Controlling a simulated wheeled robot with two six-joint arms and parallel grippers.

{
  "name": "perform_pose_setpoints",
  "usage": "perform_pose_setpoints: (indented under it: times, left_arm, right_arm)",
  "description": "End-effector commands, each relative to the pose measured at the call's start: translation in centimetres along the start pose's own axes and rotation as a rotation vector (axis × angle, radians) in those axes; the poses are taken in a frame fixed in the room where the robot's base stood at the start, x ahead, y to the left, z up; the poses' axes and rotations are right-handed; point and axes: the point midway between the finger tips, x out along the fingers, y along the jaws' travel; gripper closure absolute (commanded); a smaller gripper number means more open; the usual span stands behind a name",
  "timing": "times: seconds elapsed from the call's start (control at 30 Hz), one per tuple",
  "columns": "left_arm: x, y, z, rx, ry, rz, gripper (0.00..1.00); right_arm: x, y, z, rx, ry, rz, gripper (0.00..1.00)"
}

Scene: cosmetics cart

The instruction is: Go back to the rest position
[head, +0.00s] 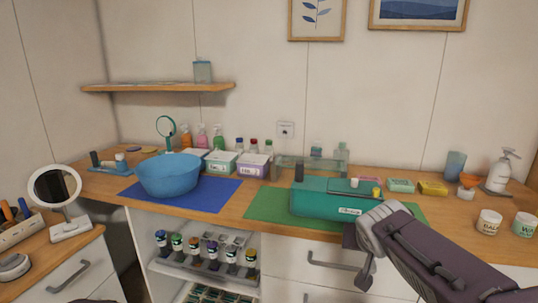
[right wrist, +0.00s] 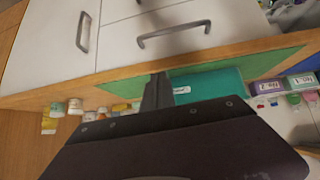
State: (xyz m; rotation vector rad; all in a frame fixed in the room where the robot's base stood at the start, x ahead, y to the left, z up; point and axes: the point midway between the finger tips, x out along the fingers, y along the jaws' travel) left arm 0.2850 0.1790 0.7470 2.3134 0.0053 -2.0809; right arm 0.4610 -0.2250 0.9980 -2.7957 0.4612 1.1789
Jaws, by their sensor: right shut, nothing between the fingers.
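My right gripper (head: 363,280) is in front of the counter's front edge, below the green mat (head: 268,210) and the teal case (head: 325,203). Its fingers point down in the head view and look closed and empty. In the right wrist view the right gripper (right wrist: 157,88) shows as a dark narrow shape, with the teal case (right wrist: 220,82) and green mat (right wrist: 285,62) beyond it. My left gripper is not in view; only a dark sliver shows at the bottom edge of the head view.
A blue bowl (head: 168,177) stands on a blue mat (head: 222,194). A drawer handle (head: 330,262) is just left of my right gripper. Jars (head: 489,221) stand at the counter's right. A round mirror (head: 55,188) is at left.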

Motion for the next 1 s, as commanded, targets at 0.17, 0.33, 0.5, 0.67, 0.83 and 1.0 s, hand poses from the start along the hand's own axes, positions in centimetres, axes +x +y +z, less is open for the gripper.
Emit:
perform_pose_setpoints:
  times: [0.17,0.33,0.5,0.67,0.83,1.0]
  left_arm:
    - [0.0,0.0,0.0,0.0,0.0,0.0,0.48]
    - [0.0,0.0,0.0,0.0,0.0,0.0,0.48]
    - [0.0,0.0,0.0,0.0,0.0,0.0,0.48]
    - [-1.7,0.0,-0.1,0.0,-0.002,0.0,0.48]
    - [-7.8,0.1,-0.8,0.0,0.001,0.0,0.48]
    - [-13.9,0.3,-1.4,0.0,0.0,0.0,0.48]
  right_arm:
    - [3.9,0.0,7.7,-0.029,-0.198,-0.003,1.0]
    - [6.1,0.1,17.7,-0.067,-0.43,-0.031,1.0]
    - [5.7,0.3,27.2,-0.108,-0.634,-0.085,1.0]
    - [3.8,-0.4,29.5,-0.235,-0.666,-0.191,1.0]
    - [-0.6,-0.1,25.2,-0.232,-0.667,-0.187,1.0]
    - [-4.9,0.3,20.9,-0.232,-0.666,-0.187,1.0]
